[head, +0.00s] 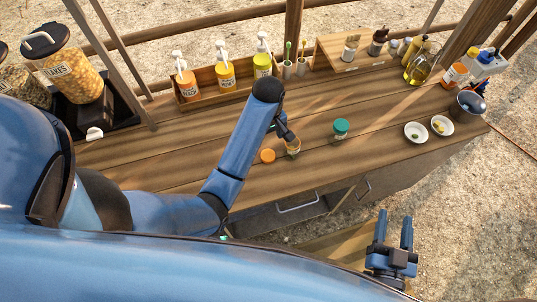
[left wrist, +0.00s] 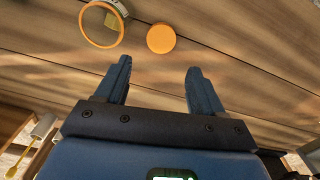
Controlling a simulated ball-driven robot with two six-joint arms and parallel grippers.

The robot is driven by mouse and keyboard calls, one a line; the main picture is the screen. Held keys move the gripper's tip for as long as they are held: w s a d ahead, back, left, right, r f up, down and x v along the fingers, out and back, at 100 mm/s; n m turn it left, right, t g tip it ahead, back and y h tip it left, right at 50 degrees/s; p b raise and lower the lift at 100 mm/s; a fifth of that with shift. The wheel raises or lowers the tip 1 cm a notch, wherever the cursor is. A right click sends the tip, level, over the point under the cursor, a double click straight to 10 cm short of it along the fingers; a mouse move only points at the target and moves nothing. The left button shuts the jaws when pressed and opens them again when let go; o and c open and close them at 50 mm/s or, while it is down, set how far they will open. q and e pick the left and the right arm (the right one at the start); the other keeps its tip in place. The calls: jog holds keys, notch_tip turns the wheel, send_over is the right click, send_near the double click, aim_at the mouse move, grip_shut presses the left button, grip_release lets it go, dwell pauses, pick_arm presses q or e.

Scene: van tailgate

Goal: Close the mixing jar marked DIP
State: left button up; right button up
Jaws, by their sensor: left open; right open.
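An open glass jar with an orange rim (left wrist: 88,37) shows at the upper left of the left wrist view, with a pale label whose text I cannot read. In the head view the jar (head: 293,150) stands on the wooden counter, partly covered by my left gripper (head: 287,134). An orange lid (left wrist: 161,38) lies flat on the counter beside the jar, apart from it; it also shows in the head view (head: 267,156). My left gripper (left wrist: 157,75) is open and empty, its fingers pointing toward the jar and lid. My right gripper (head: 393,232) is open and empty, off the counter's front edge.
A teal-lidded jar (head: 341,128) stands right of the open jar. Two white dishes (head: 416,131) and a dark pot (head: 468,104) are at the right. A wooden tray (head: 213,96) of pump bottles and a wooden shelf (head: 345,62) line the back. The counter's front middle is clear.

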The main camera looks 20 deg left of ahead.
dwell(0.3)
pick_arm(q)
send_over(268, 155)
jog(key=shift+w+f+p, duration=0.15)
jog(key=shift+f+p, duration=0.2)
jog(key=shift+f, duration=2.5)
jog(key=shift+f+p, duration=0.35)
jog(key=shift+f, duration=0.1)
notch_tip(268, 155, down, 3)
jog(key=shift+f+p, duration=0.1)
jog(key=shift+p, duration=0.3)
jog(key=shift+f, duration=0.55)
jog(key=c, duration=0.8)
